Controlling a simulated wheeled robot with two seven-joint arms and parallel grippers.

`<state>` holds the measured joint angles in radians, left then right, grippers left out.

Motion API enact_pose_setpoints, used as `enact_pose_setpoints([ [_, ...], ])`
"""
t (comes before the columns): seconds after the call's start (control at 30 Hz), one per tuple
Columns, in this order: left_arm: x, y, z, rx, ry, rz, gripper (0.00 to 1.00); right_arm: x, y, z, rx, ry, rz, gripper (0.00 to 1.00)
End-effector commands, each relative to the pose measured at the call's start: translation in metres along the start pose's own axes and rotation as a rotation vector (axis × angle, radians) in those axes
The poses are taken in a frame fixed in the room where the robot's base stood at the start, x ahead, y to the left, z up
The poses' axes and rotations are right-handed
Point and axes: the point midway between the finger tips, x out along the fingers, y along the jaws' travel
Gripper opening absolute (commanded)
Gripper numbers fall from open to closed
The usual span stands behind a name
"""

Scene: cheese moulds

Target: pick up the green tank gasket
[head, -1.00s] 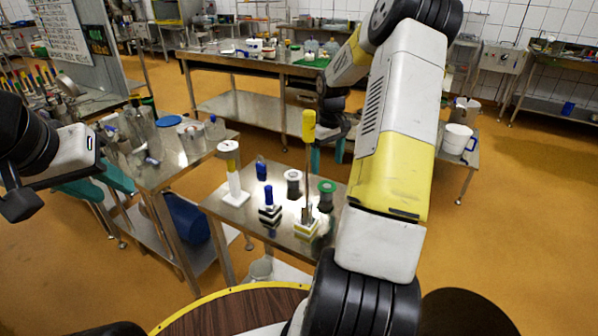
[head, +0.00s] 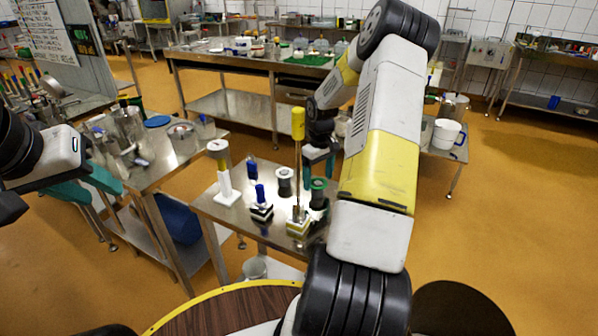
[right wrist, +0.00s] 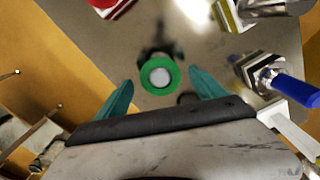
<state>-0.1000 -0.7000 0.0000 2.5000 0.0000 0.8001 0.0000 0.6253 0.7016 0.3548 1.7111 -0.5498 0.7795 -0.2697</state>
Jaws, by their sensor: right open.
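The green tank gasket (head: 319,184) is a green ring on top of a dark cylinder on the small steel table. In the right wrist view the gasket (right wrist: 146,78) lies centrally ahead of my right gripper (right wrist: 160,92), around a pale round centre. The teal fingers are apart, one on each side of the ring in that picture, and hold nothing. In the head view my right gripper (head: 319,176) hangs just above the gasket; I cannot tell the exact gap. My left gripper (head: 112,212) is empty at the left, its teal fingers apart.
A tall yellow-handled tool (head: 298,124) stands left of the gasket, close to my right gripper. A blue-topped piece (head: 260,193), a grey spool (head: 284,184) and a white post (head: 223,178) share the small table (head: 226,212).

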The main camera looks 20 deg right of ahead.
Motion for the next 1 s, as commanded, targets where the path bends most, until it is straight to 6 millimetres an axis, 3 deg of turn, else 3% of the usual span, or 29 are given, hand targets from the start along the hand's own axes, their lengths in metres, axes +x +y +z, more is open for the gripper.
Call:
enact_pose_setpoints([
  [0.6,0.0,0.0,0.0,0.0,0.0,0.0,0.36,0.0047,-0.0002,0.0,-0.001,0.0,0.0,0.79],
  [0.93,0.0,0.0,0.0,0.0,0.0,0.0,0.36,0.0046,-0.0001,0.0,0.0,0.0,0.0,0.16],
  [1.0,0.0,0.0,0.0,0.0,0.0,0.0,0.36,0.0046,-0.0001,-0.0001,0.0,0.0,0.0,0.15],
])
